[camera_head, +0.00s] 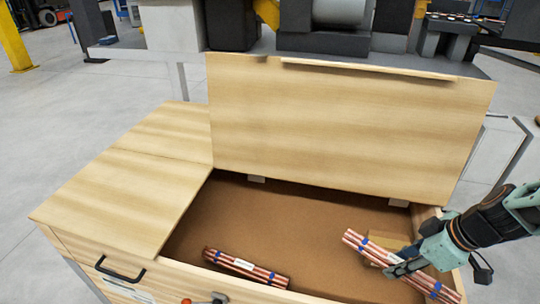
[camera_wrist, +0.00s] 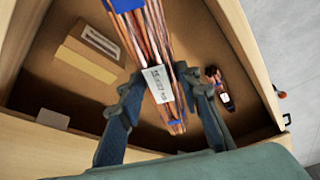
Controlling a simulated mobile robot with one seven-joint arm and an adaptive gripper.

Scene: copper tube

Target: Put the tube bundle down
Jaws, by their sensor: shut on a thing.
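A copper tube bundle (camera_head: 366,250) with blue bands and a white label is in my gripper (camera_head: 405,268), at the right end of the open wooden chest (camera_head: 190,230). The bundle slants down to the right in the head view. In the wrist view the bundle (camera_wrist: 158,60) lies between both fingers of my gripper (camera_wrist: 165,100), which are shut on it. A second tube bundle (camera_head: 246,266) lies on the chest's brown floor at the front left; it also shows in the wrist view (camera_wrist: 222,90). Whether the held bundle touches the floor is hard to tell.
A yellowish box (camera_head: 388,241) lies behind the held bundle; the wrist view shows it with a pale label (camera_wrist: 88,58). The lid (camera_head: 340,120) stands open at the back. Brown floor (camera_head: 310,230) between the bundles is clear. The chest's walls surround it.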

